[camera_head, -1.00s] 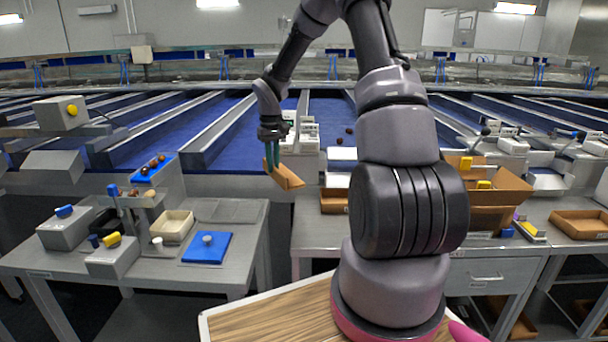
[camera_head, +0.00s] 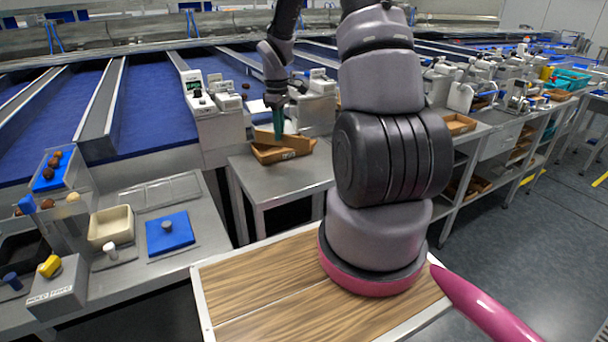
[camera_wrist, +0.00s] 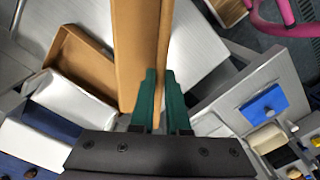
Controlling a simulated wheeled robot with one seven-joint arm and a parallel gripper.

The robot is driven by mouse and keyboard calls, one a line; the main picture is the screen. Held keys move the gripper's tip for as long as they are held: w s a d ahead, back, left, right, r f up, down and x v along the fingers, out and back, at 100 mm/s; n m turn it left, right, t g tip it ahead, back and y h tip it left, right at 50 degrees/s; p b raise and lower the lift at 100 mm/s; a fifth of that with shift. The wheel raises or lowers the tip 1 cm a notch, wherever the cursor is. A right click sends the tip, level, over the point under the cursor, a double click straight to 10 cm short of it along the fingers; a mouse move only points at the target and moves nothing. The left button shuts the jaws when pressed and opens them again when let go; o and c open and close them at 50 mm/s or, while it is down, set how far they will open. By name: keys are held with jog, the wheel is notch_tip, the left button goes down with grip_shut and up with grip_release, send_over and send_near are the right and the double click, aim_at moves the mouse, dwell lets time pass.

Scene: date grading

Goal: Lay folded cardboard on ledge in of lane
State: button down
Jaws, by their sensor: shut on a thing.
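My gripper (camera_head: 278,128) is shut on the folded cardboard (camera_head: 264,136), a flat brown piece. In the wrist view, the green fingers (camera_wrist: 160,78) pinch the cardboard (camera_wrist: 135,45), which extends away from them to the top edge. In the head view, the cardboard shows just above or in front of a shallow brown tray (camera_head: 290,153); I cannot tell whether they touch. Blue lanes with grey dividers (camera_head: 101,112) run behind and to the left. I cannot make out for certain which surface is the ledge.
The tray stands on a grey table (camera_head: 245,172), with white-and-grey machines (camera_head: 215,105) behind it. At left, a bench holds a blue pad (camera_head: 180,240), a beige bin (camera_head: 100,225) and a yellow-knobbed block (camera_head: 60,295). Open floor lies at right.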

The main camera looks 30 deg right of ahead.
jog(key=s+d+n, duration=0.1)
jog(key=n, duration=0.2)
jog(key=s+d+n, duration=0.3)
jog(key=d+n, duration=0.1)
jog(key=n, duration=0.1)
jog(key=shift+s+f+n, duration=0.2)
jog(key=shift+s+n, duration=0.05)
jog(key=shift+n, duration=0.05)
jog(key=shift+s+d+f+n, duration=0.1)
jog(key=shift+s+d+n, duration=0.25)
jog(key=shift+n, duration=0.35)
notch_tip(320, 180, down, 10)
jog(key=shift+r, duration=0.1)
jog(key=c, duration=0.9)
grip_release()
